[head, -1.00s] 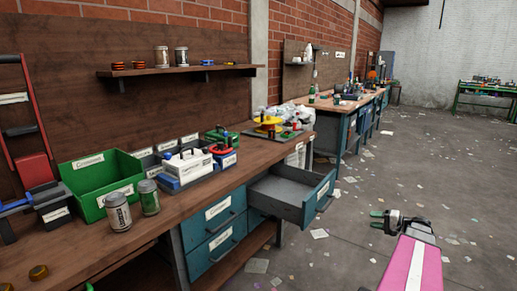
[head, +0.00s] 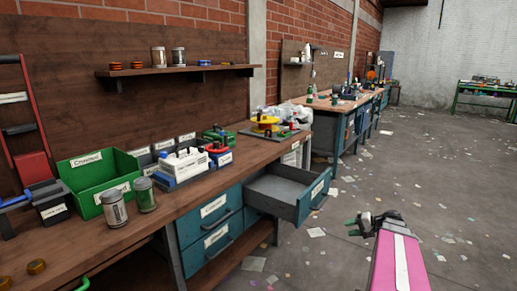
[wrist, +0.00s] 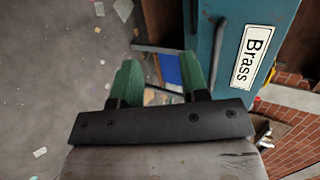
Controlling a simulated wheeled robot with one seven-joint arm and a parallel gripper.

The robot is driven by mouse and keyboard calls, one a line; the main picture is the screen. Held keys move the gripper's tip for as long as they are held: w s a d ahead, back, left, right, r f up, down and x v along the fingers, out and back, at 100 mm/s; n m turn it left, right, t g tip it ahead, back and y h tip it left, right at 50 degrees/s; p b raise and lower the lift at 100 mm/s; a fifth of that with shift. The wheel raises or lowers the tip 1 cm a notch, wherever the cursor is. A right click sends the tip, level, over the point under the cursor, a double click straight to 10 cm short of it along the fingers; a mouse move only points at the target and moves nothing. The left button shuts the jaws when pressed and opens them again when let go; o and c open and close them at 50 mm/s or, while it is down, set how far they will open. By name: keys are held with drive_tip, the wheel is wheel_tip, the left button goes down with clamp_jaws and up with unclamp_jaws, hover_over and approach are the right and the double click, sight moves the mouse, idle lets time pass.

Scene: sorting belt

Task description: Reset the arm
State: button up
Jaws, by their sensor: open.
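My gripper (head: 353,228) is at the end of my pink arm, at the lower right of the head view. It is over the floor, to the right of the workbench and apart from the open drawer. In the wrist view its two green fingers (wrist: 160,85) are spread apart with nothing held between them. A teal drawer front labelled "Brass" (wrist: 226,60) stands close to the right of the fingers in that view.
The open drawer (head: 318,196) sticks out from the workbench (head: 140,232) and looks empty. A green bin (head: 93,205), two jars and other items stand on the bench top. The floor (head: 425,170) to the right is open, with scattered paper scraps.

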drive_tip(key=s+a+f+n+g+h, duration=0.2)
drive_tip(key=s+a+h, duration=0.3)
drive_tip(key=a, duration=0.5)
drive_tip(key=s+a+f+n+g+h, duration=0.2)
drive_tip(key=s+a+h, duration=0.3)
drive_tip(key=a, duration=0.6)
drive_tip(key=shift+f+n+g+h, duration=0.2)
drive_tip(key=shift+n+g+h, duration=0.35)
drive_tip(key=shift+n, duration=0.35)
